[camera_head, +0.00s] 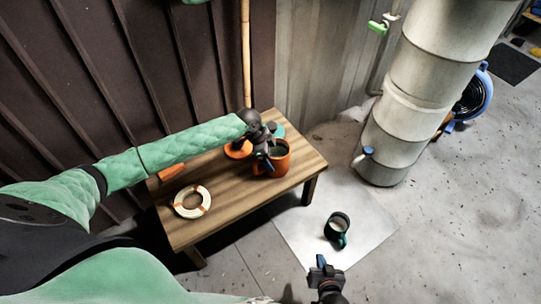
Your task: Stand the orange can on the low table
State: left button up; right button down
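The orange can (280,161) is upright at the right end of the low wooden table (228,201), its dark inside showing from above. My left gripper (263,158) reaches in from the left, its dark fingers at the can's left side and overlapping it. Whether the fingers are closed on it is hidden, and I cannot tell if the can's base touches the tabletop. My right gripper (323,266) is low in the picture, open and empty over the floor, well apart from the can.
A coiled ring (204,206) with orange ties and an orange-handled tool (171,172) lie on the table. Another orange item (238,151) is partly behind my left gripper. A large pipe (413,105) stands right.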

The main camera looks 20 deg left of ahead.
jog(key=shift+s+f, duration=0.15)
jog(key=shift+f, duration=0.15)
pick_arm(q)
jog(key=o, duration=1.4)
jog(key=shift+f, duration=0.1)
pick_arm(e)
jog(key=shift+s+f, duration=0.3)
jog(key=shift+s, duration=0.15)
jog(key=shift+w, duration=0.1)
pick_arm(q)
jog(key=shift+r, duration=0.4)
jog(key=v, duration=0.6)
jog(key=shift+a+p, duration=0.15)
jog(key=shift+p, duration=0.2)
jog(key=shift+v, duration=2.7)
pick_arm(e)
jog(key=s+f+g, duration=0.3)
jog(key=s+f, duration=0.3)
jog(key=shift+s+d+f+g+h, duration=0.25)
jog(key=shift+d+f+g+h, duration=0.1)
jog(key=shift+d, duration=0.1)
